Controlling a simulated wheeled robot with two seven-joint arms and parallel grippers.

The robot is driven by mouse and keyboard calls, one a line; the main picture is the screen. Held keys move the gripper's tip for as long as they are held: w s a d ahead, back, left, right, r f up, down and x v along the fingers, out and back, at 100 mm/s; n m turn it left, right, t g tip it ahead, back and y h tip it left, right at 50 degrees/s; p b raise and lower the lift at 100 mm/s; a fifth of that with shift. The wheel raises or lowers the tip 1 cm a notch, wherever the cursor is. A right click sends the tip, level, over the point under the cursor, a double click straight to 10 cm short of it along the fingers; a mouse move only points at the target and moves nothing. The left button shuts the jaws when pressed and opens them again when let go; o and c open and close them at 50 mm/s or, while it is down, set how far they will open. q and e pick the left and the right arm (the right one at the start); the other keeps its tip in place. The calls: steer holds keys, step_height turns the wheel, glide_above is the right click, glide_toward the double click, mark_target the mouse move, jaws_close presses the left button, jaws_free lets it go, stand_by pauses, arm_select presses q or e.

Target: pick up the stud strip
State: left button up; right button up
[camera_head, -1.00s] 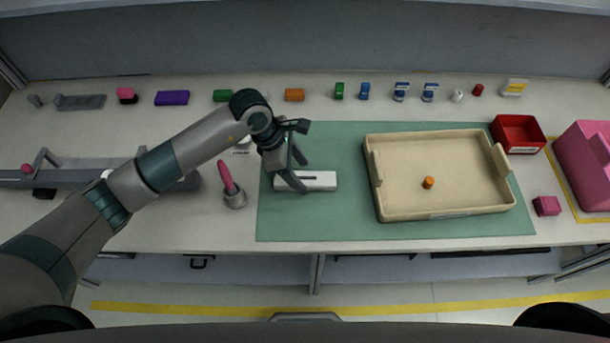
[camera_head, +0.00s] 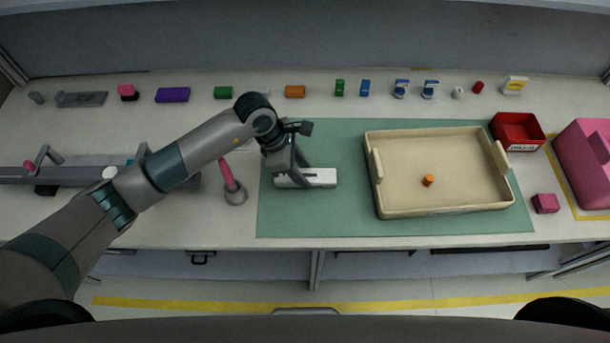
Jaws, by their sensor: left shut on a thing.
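A white block (camera_head: 322,180) lies on the left part of the green mat. The stud strip seems to be the thin dark strip (camera_head: 310,175) along its top; it is small and partly hidden by my fingers. My left gripper (camera_head: 297,176) points down at the block's left half, with its jaws shut on the strip. I cannot tell whether the strip is clear of the block. My right gripper is not in view.
A beige tray (camera_head: 440,211) with an orange piece (camera_head: 428,180) stands right of the block. A pink-handled tool in a grey holder (camera_head: 235,196) stands to the left. A red bin (camera_head: 518,148) is at the right. Small parts line the back. The mat's front strip is clear.

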arm_select(q)
steer(key=shift+r+b, duration=0.65)
steer(key=shift+r, duration=0.1)
step_height(320, 180, up, 2)
steer(key=shift+r+b, duration=0.25)
steer(key=shift+b, duration=0.6)
steer(key=s+d+r+b, duration=0.4)
steer(key=s+d+r, duration=0.2)
steer(key=d, duration=0.3)
steer(key=shift+s+d+r, duration=0.25)
steer(key=shift+s+r, duration=0.15)
steer(key=shift+r, duration=0.15)
